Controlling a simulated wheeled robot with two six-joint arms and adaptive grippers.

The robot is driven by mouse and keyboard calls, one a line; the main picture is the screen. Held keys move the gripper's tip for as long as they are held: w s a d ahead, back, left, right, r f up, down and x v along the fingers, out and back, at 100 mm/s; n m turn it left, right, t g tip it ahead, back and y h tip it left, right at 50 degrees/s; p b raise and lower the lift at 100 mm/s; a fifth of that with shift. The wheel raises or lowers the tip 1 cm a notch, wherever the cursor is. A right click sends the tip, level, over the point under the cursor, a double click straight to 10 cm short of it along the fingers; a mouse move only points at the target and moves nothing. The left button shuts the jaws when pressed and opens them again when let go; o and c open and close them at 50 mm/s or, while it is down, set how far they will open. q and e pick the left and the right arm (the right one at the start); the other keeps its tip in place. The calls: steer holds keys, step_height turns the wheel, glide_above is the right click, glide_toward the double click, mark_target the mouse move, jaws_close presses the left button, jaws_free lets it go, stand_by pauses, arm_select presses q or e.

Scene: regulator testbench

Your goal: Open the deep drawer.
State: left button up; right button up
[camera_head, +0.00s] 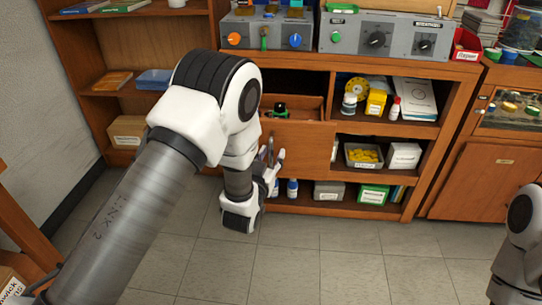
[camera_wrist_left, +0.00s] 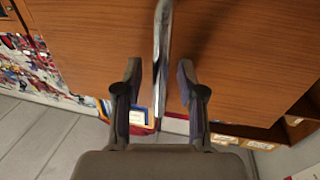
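The deep drawer (camera_head: 306,150) has a plain wooden front and stands partly out of the bench cabinet; its inside shows above the front edge, with a green and black item (camera_head: 279,110) in it. In the left wrist view the drawer front (camera_wrist_left: 240,55) fills the upper part. Its metal bar handle (camera_wrist_left: 162,50) runs upright between the fingers of my left gripper (camera_wrist_left: 160,85). The fingers are apart, with a gap on each side of the bar. In the head view my left gripper (camera_head: 272,165) is at the drawer front, partly hidden by my arm. My right gripper is out of view.
Open shelves right of the drawer hold bottles, a yellow box (camera_head: 376,102) and a bin of yellow parts (camera_head: 363,156). Grey regulator units (camera_head: 385,37) stand on the bench top. The tiled floor (camera_head: 320,260) in front is clear.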

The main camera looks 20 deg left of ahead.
arm_select(q)
steer(key=s, duration=1.2)
steer(key=shift+d, duration=0.2)
steer(key=s+a+f+n+g+y, duration=0.1)
steer(key=s+a+f+g, duration=0.15)
steer(key=f, duration=0.35)
steer(key=s+a+f+n+g, duration=0.1)
steer(key=s+a+f+g, duration=0.15)
steer(key=f, duration=0.45)
steer(key=s+d+f+m+g+h, duration=0.1)
steer(key=s+f+g, duration=0.55)
steer(key=s, duration=0.35)
steer(key=s+d+f+m+g+h, duration=0.1)
steer(key=s+f+g, duration=0.4)
steer(key=s+f, duration=0.4)
steer(key=s+r+p, duration=0.1)
steer(key=r+p, duration=0.9)
steer(key=s+r+g+p, duration=0.1)
steer(key=s+r+p, duration=0.1)
steer(key=r+p, duration=0.8)
steer(key=shift+s+r, duration=0.3)
steer(key=shift+r, duration=0.5)
